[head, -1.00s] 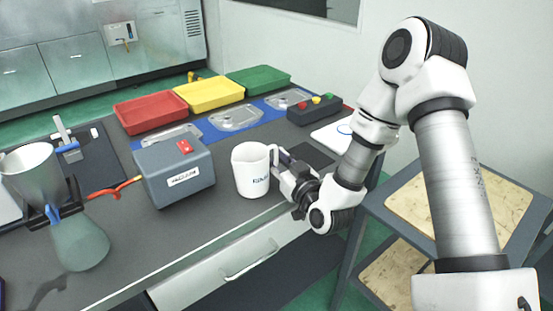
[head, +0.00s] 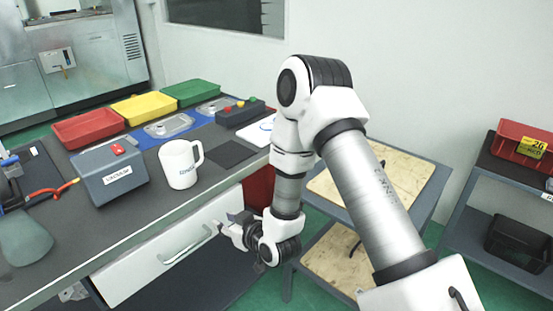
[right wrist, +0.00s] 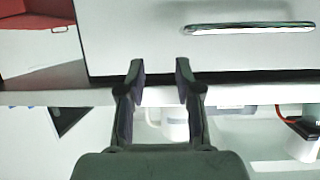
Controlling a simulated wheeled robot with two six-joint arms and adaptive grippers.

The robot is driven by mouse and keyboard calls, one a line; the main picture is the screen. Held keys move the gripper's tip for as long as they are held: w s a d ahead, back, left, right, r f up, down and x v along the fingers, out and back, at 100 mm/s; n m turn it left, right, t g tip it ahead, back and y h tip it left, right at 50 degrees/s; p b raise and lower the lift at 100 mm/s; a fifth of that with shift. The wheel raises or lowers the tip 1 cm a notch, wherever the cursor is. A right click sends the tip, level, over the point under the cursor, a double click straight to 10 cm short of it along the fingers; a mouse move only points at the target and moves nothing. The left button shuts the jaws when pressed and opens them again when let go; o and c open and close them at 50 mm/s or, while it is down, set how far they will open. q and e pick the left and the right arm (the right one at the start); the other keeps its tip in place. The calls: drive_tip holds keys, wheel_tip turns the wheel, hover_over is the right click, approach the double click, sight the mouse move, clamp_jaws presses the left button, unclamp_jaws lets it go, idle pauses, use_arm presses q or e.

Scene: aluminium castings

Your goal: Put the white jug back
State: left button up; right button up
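The white jug (head: 180,165) stands upright on the dark worktop, beside the grey vacuum box, its handle pointing right. In the right wrist view the jug (right wrist: 175,128) shows beyond the fingers, upside down and partly hidden. My right gripper (head: 226,226) is below the worktop edge, in front of the drawer face and clear of the jug. In the right wrist view its two fingers (right wrist: 160,72) are apart with nothing held between them. A dark square mat (head: 231,152) lies bare to the right of the jug. My left gripper is not in view.
The grey vacuum box (head: 108,174) is left of the jug. Red (head: 88,129), yellow (head: 144,107) and green (head: 191,92) trays line the back. The drawer handle (head: 188,246) is close to my right gripper. A wooden-topped trolley (head: 400,180) stands at the right.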

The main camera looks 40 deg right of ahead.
drive_tip(key=s+a+f+g, duration=0.4)
drive_tip(key=s+f+g, duration=0.3)
drive_tip(key=s+f, duration=0.8)
drive_tip(key=s+a+f+g, duration=0.1)
drive_tip(key=s+f+g, duration=0.2)
drive_tip(key=s, duration=0.4)
drive_tip(key=s+f+g, duration=0.3)
drive_tip(key=s+f, duration=0.1)
drive_tip(key=s, duration=0.4)
drive_tip(key=shift+s+a+g, duration=0.2)
drive_tip(key=shift+a+g, duration=0.15)
drive_tip(key=shift+g, duration=0.05)
drive_tip(key=shift+w, duration=0.1)
